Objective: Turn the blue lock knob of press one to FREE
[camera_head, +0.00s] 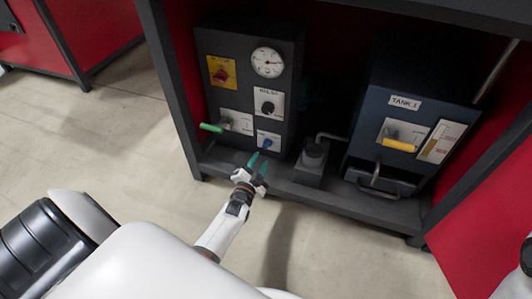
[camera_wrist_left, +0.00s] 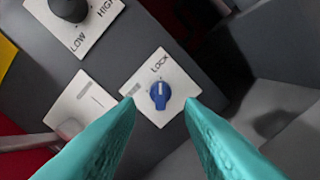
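The blue lock knob (camera_wrist_left: 159,95) sits on a small white plate (camera_wrist_left: 174,78) marked LOCK in the left wrist view; its other label is too small to read. The knob's pointer is up, slightly right, toward the word LOCK. In the head view the knob (camera_head: 267,143) is low on the front of a dark control box (camera_head: 218,80). My left gripper (camera_head: 259,166) is open, with teal fingers just in front of and below the knob. In the wrist view the fingers (camera_wrist_left: 165,112) are on either side of the knob, apart from it. My right gripper is not in view.
A black LOW/HIGH knob (camera_head: 269,107), a gauge (camera_head: 267,62), a red switch (camera_head: 221,75) and a green-handled lever (camera_head: 211,128) share the box. A TANK 1 unit (camera_head: 414,103) with a yellow handle (camera_head: 399,146) stands right. The frame's lower ledge (camera_head: 290,184) runs below.

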